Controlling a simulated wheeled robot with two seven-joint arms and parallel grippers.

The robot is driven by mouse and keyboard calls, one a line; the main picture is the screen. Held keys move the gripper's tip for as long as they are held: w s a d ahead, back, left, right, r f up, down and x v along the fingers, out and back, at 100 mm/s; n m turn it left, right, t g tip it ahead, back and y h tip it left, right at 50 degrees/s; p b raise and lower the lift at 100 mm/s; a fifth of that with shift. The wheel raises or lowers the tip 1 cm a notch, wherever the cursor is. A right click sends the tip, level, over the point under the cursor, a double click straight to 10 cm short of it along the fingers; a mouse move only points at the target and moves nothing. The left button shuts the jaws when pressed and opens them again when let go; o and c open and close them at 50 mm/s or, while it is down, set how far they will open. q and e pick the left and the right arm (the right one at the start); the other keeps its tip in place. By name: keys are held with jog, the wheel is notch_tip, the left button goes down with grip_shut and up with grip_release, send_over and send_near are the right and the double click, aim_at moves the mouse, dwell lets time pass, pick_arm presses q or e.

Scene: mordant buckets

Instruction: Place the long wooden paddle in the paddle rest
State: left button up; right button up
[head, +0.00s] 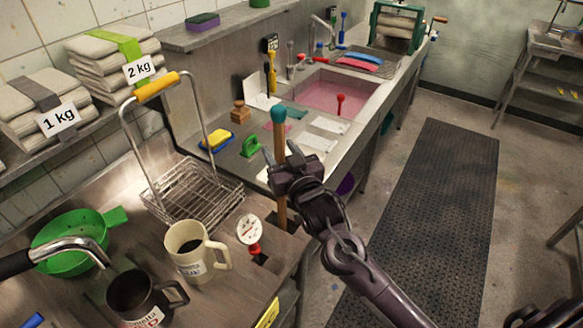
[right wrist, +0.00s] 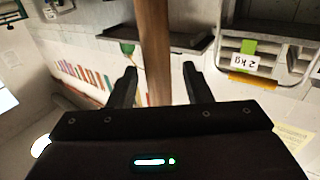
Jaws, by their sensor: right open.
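The long wooden paddle (head: 281,212) stands nearly upright near the right edge of the near counter, with a teal top end. Its lower end passes down by the counter edge, and I cannot tell what it stands in. My right gripper (head: 280,155) is open, with its fingers on either side of the shaft below the teal end. In the right wrist view the paddle shaft (right wrist: 154,50) runs between the spread fingers (right wrist: 158,85), with gaps beside it. I cannot clearly pick out the paddle rest. My left gripper is not in view.
A wire basket (head: 195,190) with a yellow handle, a green colander (head: 72,240), a cream mug (head: 190,252), a dark mug (head: 137,298) and a dial thermometer (head: 250,230) crowd the near counter. A pink-filled sink (head: 325,98) lies beyond. The floor mat (head: 430,210) is clear.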

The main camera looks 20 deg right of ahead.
jog(key=s+b, duration=0.3)
jog(key=s, duration=0.8)
jog(key=shift+d+f+b, duration=0.15)
jog(key=shift+d+b, duration=0.15)
jog(key=shift+d, duration=0.1)
